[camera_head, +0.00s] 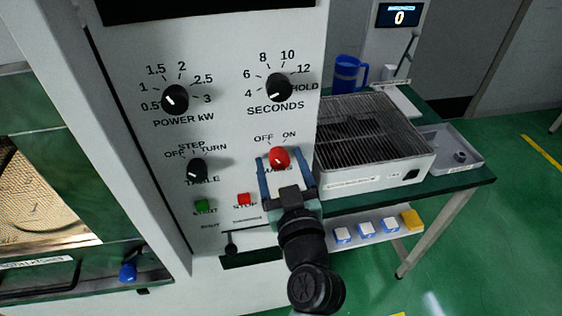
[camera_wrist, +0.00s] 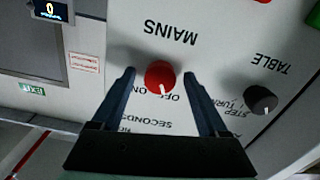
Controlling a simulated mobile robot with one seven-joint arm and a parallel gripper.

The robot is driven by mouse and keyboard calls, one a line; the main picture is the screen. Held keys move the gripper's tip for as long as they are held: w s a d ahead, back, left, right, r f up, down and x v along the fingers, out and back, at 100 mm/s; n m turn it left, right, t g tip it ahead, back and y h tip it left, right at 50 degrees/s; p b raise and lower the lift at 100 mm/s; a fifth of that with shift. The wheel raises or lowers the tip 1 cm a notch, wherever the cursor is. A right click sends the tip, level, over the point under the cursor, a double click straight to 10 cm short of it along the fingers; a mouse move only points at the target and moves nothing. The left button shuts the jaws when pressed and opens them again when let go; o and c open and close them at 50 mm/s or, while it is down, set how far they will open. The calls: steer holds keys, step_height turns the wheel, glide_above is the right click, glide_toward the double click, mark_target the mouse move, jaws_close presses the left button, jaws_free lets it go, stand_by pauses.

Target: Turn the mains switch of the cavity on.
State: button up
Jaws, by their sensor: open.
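The red mains switch knob (camera_head: 279,157) is on the white control panel (camera_head: 225,125), below the OFF and ON labels. It also shows in the wrist view (camera_wrist: 160,76), which sees the panel upside down. Its white pointer mark points toward OFF. My gripper (camera_head: 281,160) is open, with one blue finger on each side of the knob. In the wrist view (camera_wrist: 159,73) a gap shows between each finger and the knob. Whether the fingertips reach past the knob's face is hard to tell.
The power knob (camera_head: 175,99), seconds knob (camera_head: 279,87) and turntable knob (camera_head: 197,170) are on the same panel. A green start button (camera_head: 202,206) and a red stop button (camera_head: 243,199) are below. A bench with a wire-racked tray (camera_head: 365,130) stands at right.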

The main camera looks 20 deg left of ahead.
jaws_close()
steer(key=shift+m, duration=0.3)
steer(key=m, duration=0.5)
steer(key=shift+m, duration=0.3)
steer(key=m, duration=0.5)
steer(key=shift+m, duration=0.3)
steer(key=shift+d, duration=0.1)
stand_by(0.4)
jaws_free()
